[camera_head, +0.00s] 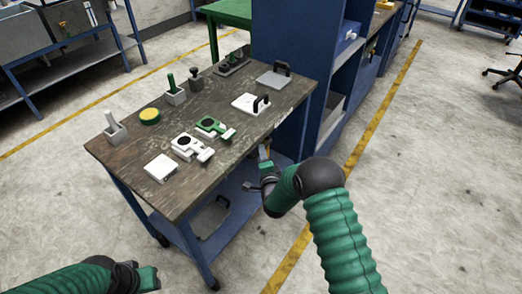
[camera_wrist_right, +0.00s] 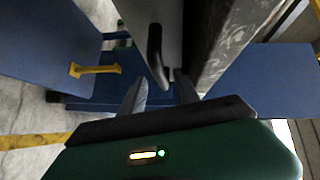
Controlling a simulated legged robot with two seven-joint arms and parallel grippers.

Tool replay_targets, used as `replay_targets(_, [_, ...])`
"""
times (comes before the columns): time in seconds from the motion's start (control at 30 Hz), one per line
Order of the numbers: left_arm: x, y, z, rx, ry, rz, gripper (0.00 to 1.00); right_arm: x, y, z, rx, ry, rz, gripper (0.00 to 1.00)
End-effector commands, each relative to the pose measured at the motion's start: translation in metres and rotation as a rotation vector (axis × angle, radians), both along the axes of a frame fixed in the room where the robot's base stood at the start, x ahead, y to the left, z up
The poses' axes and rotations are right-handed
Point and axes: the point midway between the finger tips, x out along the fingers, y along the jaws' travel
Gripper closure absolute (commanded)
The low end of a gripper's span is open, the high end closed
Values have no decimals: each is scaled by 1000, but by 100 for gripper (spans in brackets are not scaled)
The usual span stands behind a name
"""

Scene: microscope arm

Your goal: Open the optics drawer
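No label marks the optics drawer. In the right wrist view a black bar handle (camera_wrist_right: 155,42) stands on a grey face beside the wooden tabletop edge (camera_wrist_right: 235,35). My right gripper (camera_wrist_right: 160,76) has its two fingers apart; the handle's near end appears between them, and I cannot tell whether they touch it. In the head view my right gripper (camera_head: 265,158) is at the right side of the workbench (camera_head: 225,150), its fingers small and partly hidden. A grey box with a dark handle (camera_head: 212,214) sits under the tabletop. My left gripper (camera_head: 148,278) is low at the left, finger opening unclear.
The bench top holds a white microscope part (camera_head: 190,147), a green one (camera_head: 214,128), a white box (camera_head: 161,168), and plates with black handles (camera_head: 250,104). A blue shelf unit (camera_head: 295,60) stands close behind. A yellow handle (camera_wrist_right: 95,70) is at left in the wrist view.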

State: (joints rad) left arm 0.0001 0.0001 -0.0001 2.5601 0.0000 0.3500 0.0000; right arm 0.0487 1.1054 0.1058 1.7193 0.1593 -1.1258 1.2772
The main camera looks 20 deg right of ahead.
Motion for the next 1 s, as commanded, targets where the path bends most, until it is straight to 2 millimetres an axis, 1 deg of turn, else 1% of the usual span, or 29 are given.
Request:
replay_targets(0.03, [0,0,-3,0,0,0,64,10,-1,-3,0,-3,-1,62])
replay_targets(0.1, [0,0,-5,0,0,0,64,22,-3,-5,0,-1,-1,62])
replay_targets(0.2, [0,0,-6,0,0,0,64,34,-5,-6,0,0,0,62])
replay_targets(0.3, [0,0,-6,0,0,0,64,38,-5,-6,0,0,0,62])
replay_targets(0.5, [0,0,-6,0,0,0,64,39,-5,-5,0,1,0,62])
replay_targets(0.53, [0,0,-6,0,0,0,64,39,-5,-5,0,1,0,64])
replay_targets(0.57, [0,0,-6,0,0,0,64,39,-5,-5,0,1,0,67])
replay_targets(0.8, [0,0,-6,0,0,0,64,38,-5,-6,0,1,0,99])
replay_targets(1.0, [0,0,-6,0,0,0,64,38,-6,-6,0,3,0,100])
